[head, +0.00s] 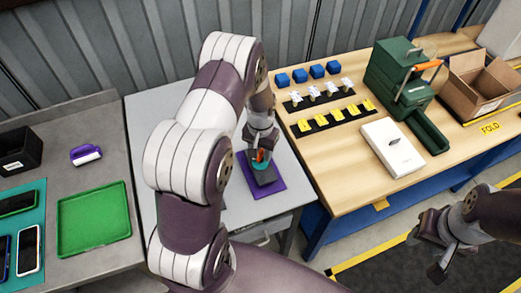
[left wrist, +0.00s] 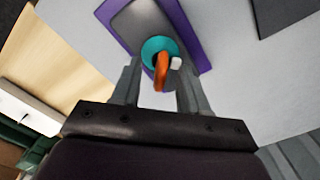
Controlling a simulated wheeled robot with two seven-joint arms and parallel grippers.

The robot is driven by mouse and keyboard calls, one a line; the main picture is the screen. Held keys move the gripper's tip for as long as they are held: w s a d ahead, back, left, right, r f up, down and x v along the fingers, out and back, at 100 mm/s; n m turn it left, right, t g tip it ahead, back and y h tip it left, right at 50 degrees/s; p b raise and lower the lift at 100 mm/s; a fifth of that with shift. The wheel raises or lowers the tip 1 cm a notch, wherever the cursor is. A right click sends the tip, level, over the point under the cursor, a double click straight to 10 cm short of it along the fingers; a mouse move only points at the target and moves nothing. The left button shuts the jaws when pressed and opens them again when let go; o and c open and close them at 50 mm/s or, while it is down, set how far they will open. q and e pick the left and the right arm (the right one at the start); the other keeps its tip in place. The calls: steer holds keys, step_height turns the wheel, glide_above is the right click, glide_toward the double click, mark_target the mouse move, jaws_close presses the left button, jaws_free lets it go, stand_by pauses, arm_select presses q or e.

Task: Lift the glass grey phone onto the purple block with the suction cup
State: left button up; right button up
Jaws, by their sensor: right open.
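The grey phone (head: 266,179) shows over the purple block (head: 275,188) on the grey table; I cannot tell whether it rests on it or hangs just above. In the left wrist view the phone (left wrist: 130,22) lies within the outline of the purple block (left wrist: 190,22). The suction cup, teal with an orange lever (head: 262,156), sits on the phone; it also shows in the left wrist view (left wrist: 161,70). My left gripper (head: 259,147) is over the cup, its fingers on either side of the lever; their contact is unclear. My right gripper (head: 435,250) is open and empty at lower right.
The wooden table on the right holds blue cubes (head: 300,76), black strips with small items, a white box (head: 393,146), a green machine (head: 400,75) and an open carton (head: 480,85).

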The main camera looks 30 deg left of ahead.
arm_select(q)
steer(key=shift+r, duration=0.3)
step_height(320, 180, up, 12)
steer(key=b, duration=0.3)
